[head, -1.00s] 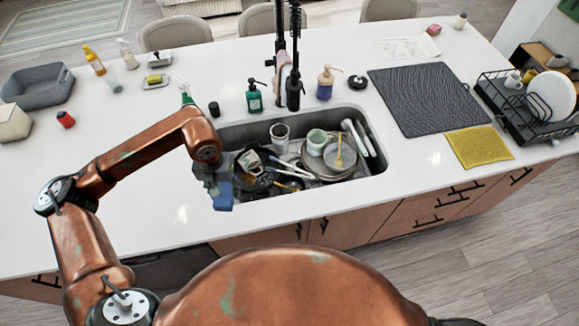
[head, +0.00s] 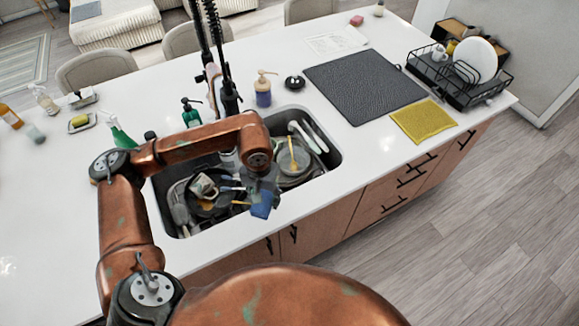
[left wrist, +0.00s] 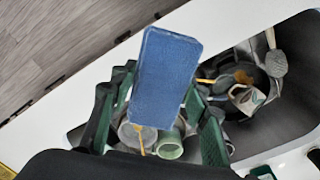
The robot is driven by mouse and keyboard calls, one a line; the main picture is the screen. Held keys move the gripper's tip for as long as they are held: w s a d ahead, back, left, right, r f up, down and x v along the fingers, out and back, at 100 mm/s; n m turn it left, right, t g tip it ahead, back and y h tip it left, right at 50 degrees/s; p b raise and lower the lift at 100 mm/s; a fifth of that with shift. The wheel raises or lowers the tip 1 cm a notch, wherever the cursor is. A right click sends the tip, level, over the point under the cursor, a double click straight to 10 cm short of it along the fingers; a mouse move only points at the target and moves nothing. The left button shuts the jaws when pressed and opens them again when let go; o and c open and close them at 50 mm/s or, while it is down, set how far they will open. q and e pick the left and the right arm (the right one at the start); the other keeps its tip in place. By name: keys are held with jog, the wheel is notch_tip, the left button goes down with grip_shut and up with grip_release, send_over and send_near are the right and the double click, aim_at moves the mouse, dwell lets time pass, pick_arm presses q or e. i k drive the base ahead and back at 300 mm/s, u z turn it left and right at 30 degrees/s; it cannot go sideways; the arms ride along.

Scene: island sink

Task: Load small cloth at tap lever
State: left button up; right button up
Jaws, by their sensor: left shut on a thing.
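A small blue cloth (head: 264,205) hangs from my left gripper (head: 262,188), which is shut on it above the front rim of the sink. In the left wrist view the cloth (left wrist: 167,75) appears as a flat blue rectangle between the dark green fingers (left wrist: 163,105). The black tap (head: 228,95) stands behind the sink, beyond my left arm, apart from the cloth. A pinkish piece (head: 212,74) is at the tap's side; I cannot tell whether it is the lever or something on it. My right gripper is not in view.
The sink (head: 165,215) holds plates, a mug (head: 203,187), a pan and utensils. A green soap bottle (head: 191,113) and an amber-blue pump bottle (head: 263,90) stand behind it. A grey mat (head: 365,85), yellow cloth (head: 424,121) and dish rack (head: 460,85) lie right.

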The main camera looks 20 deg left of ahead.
aim_at(227, 63)
jog(key=z, duration=1.45)
jog(key=i, duration=1.45)
jog(key=u, duration=3.35)
jog(key=i, duration=0.5)
jog(key=z, duration=0.05)
